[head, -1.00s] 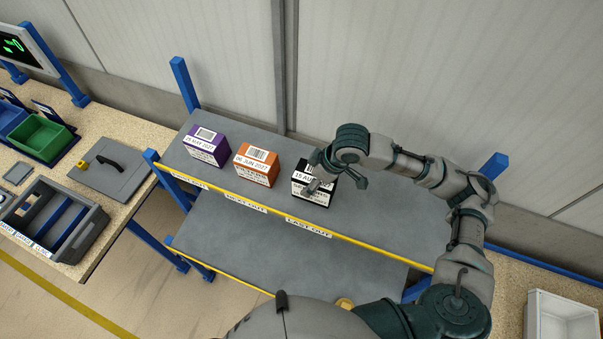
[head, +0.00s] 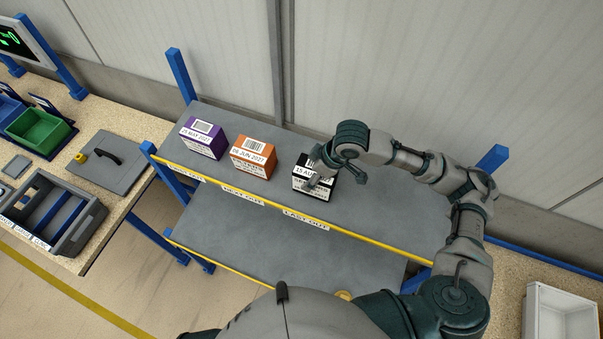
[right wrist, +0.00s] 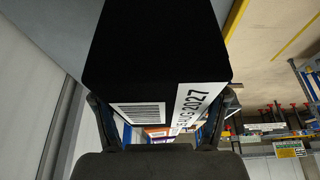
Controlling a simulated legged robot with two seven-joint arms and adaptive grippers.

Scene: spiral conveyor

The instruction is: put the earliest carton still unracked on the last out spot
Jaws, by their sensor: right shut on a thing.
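A black carton (head: 317,180) with a white label starting "15 AU" stands on the grey upper shelf at the LAST OUT label (head: 306,219). My right gripper (head: 322,172) is shut on it from above and behind, hiding part of its label. In the right wrist view the black carton (right wrist: 150,60) fills the space between the fingers, its barcode and 2027 date showing. An orange carton (head: 253,158) dated 06 JUN 2027 stands to its left, behind the NEXT OUT label (head: 243,196). A purple carton (head: 203,138) dated 25 MAY 2027 stands at the far left.
The shelf (head: 390,212) has a yellow front edge and is clear right of the black carton. Blue posts (head: 180,75) rise at its corners. A white bin (head: 560,312) is at lower right.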

